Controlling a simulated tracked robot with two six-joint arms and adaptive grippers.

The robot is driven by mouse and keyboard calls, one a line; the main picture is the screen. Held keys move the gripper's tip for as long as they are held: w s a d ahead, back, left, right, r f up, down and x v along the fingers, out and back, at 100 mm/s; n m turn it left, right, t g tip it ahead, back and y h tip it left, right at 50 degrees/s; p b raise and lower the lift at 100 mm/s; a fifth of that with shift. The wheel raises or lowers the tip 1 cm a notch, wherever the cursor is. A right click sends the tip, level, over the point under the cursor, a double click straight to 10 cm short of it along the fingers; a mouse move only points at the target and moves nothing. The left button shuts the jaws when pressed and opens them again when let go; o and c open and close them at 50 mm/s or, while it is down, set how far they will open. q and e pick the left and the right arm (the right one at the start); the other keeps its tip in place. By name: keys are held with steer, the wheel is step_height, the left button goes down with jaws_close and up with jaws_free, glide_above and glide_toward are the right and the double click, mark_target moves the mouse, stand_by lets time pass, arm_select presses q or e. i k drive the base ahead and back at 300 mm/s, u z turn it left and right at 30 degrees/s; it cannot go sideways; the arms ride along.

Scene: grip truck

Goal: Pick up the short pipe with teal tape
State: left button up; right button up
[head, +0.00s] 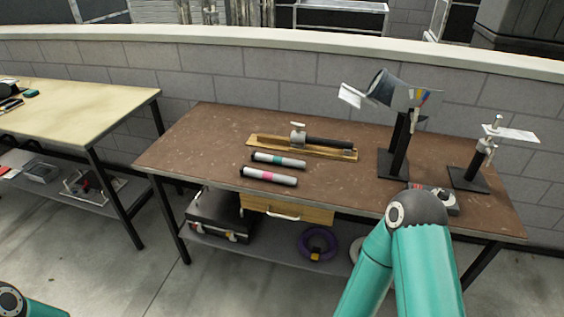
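The short pipe with teal tape (278,160) lies on the brown workbench (200,140), left of its middle. It has a grey body, dark ends and a teal band. A similar pipe with pink tape (268,176) lies just in front of it, apart and roughly parallel. Nothing touches the teal-taped pipe from above. My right arm comes in from the bottom right and its teal links cover part of the bench's front edge; I see no gripper fingers on it. Only a small part of my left arm shows in the bottom left corner, with no gripper visible.
Behind the pipes lies a wooden board (262,143) with a clamp and black bar. A lamp-like stand (393,160) and a smaller stand (468,178) are on the right. A dark grey item (447,200) is partly hidden by my arm. The bench's left end is clear.

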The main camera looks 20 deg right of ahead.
mark_target(255, 156)
steer(key=z, duration=0.1)
steer(key=i, duration=1)
steer(key=u, duration=0.1)
